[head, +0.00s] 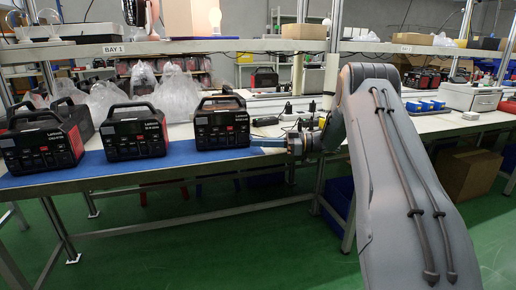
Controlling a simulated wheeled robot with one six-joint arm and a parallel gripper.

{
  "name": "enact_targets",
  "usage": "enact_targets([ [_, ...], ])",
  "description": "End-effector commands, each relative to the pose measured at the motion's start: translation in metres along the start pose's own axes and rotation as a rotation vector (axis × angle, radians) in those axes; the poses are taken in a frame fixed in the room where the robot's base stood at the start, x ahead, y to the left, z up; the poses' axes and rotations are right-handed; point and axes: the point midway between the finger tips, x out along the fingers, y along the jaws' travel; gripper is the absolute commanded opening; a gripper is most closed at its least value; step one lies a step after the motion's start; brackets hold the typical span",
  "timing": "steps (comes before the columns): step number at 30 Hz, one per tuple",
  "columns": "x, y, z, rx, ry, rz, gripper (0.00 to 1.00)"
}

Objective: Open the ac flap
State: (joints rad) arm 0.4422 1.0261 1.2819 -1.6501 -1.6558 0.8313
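Three black-and-red portable power stations with top handles stand upright on a blue mat (105,171) along the bench: a left one (41,143), a middle one (135,134) and a right one (222,125). Their front panels are dark, with small covers and sockets; I cannot tell which is the AC flap or whether it is open. My gripper (262,142) reaches in from the right, pointing left, close to the lower right side of the right power station. Its fingertips are small, and I cannot tell whether they touch the station or are open or shut.
Clear plastic bags (107,97) lie behind the stations. Chargers and cables (300,112) lie on the bench to the right. An overhead shelf (190,47) carries a bay label. Blue trays (425,104) and a white box (470,96) stand farther right. Green floor is open in front.

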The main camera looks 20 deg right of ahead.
Motion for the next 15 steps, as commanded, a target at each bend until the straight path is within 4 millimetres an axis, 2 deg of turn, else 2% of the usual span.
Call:
enact_targets([
  [15, -0.0011, 0.0024, -0.0022, -0.003, 0.003, -0.049, 0.00],
])
